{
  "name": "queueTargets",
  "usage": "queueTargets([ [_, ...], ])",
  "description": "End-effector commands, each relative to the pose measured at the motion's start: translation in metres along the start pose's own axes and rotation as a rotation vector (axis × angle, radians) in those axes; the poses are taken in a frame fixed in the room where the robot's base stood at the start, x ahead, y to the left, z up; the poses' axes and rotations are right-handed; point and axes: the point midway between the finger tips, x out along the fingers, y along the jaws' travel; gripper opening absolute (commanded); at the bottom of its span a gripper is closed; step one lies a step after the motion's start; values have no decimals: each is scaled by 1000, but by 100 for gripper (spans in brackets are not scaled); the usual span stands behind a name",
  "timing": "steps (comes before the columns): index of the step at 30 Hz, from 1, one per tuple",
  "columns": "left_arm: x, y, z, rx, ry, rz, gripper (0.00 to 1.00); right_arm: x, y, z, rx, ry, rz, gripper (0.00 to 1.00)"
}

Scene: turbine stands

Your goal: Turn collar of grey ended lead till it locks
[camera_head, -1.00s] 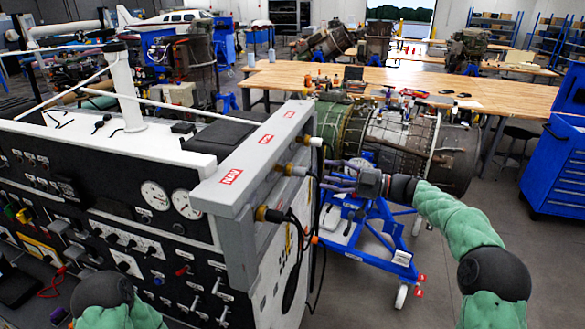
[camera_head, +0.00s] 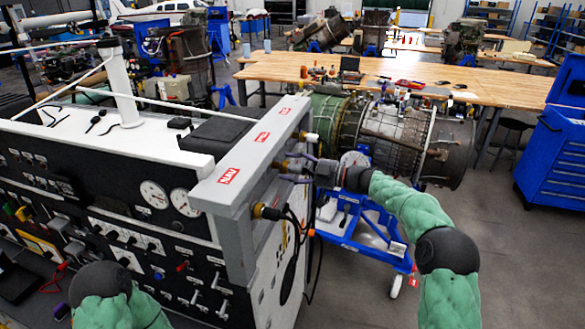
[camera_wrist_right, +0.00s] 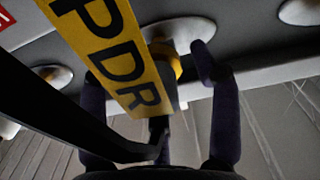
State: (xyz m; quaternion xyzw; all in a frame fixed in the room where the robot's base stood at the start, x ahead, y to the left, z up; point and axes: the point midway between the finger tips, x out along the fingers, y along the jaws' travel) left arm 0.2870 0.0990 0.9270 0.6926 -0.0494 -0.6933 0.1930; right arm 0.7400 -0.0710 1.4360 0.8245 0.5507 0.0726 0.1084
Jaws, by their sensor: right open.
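My right gripper (camera_head: 287,168) is at the side of the grey panel (camera_head: 222,187), at the middle of three lead ends, with its fingers on either side of it. The grey end is mostly hidden by the gripper in the head view. In the right wrist view a yellow collar (camera_wrist_right: 171,58) sits on a round pale socket plate (camera_wrist_right: 187,33) between the open fingers, partly behind a yellow PDR tag (camera_wrist_right: 108,50). I cannot tell whether a finger touches it. My left gripper is out of view; only its arm shows at lower left.
Black cables hang down the panel's side. An engine (camera_head: 400,140) on a blue stand (camera_head: 368,228) is close behind my right arm. Open floor lies to the right.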

Motion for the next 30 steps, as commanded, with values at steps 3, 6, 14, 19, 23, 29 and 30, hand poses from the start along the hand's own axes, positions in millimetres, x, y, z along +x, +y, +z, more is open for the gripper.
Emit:
queueTargets([
  [3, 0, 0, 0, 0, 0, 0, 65, 0, 0, 0, 0, 0, 0, 52],
  [6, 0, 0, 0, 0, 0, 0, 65, 0, 0, 0, 0, 0, 0, 24],
  [14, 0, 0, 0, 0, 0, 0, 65, 0, 0, 0, 1, 0, 0, 6],
  [19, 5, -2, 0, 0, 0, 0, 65, 0, 0, 1, 22, 1, 0, 6],
  [23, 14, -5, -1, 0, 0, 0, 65, 0, 0, 2, 69, 1, 0, 6],
  [29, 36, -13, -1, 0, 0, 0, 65, -1, -1, 3, 204, 2, 1, 6],
  [30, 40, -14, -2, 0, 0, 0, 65, 0, -1, 3, 240, 2, 1, 6],
])
